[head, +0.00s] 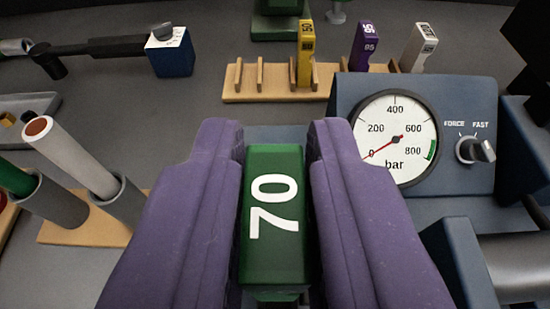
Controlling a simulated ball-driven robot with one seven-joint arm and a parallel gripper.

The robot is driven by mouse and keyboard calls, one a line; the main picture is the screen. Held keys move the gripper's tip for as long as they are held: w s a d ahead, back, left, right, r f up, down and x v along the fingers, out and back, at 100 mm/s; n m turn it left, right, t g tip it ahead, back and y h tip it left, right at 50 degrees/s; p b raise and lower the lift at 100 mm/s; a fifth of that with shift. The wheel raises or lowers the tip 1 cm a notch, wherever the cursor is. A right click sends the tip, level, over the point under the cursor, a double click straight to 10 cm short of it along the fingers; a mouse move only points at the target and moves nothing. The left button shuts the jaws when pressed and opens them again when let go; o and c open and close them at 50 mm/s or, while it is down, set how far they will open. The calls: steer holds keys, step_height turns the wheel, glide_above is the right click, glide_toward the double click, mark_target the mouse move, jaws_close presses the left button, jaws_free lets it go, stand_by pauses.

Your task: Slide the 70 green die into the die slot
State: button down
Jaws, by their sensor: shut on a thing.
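The green die (272,215) is marked 70 in white and shows at the bottom centre of the head view. My gripper (275,150) has purple fingers, one on each side of the die, and is shut on it. A blue-grey press body (350,95) stands beyond and to the right, with a round bar gauge (395,138) whose needle points near 0. The die slot cannot be made out; my fingers and the die cover much of that area.
A wooden rack (245,85) at the back holds a yellow die (305,55), a purple die (364,45) and a grey die (418,48). A knob (476,149) marked FORCE and FAST is on the press. A blue box (170,52) lies back left.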

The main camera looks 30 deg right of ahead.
mark_target(278, 300)
step_height(278, 300, down, 6)
steer(key=b, duration=0.5)
steer(key=shift+r+b, duration=0.1)
steer(key=shift+b, duration=0.2)
steer(key=shift+s+b, duration=0.1)
steer(key=shift+b, duration=0.25)
stand_by(1.3)
steer(key=shift+f+b, duration=1)
steer(key=shift+f, duration=0.05)
steer(key=shift+r, duration=0.2)
steer(key=shift+r+p, duration=0.6)
steer(key=shift+r, duration=0.05)
steer(key=shift+b, duration=0.35)
stand_by(1.2)
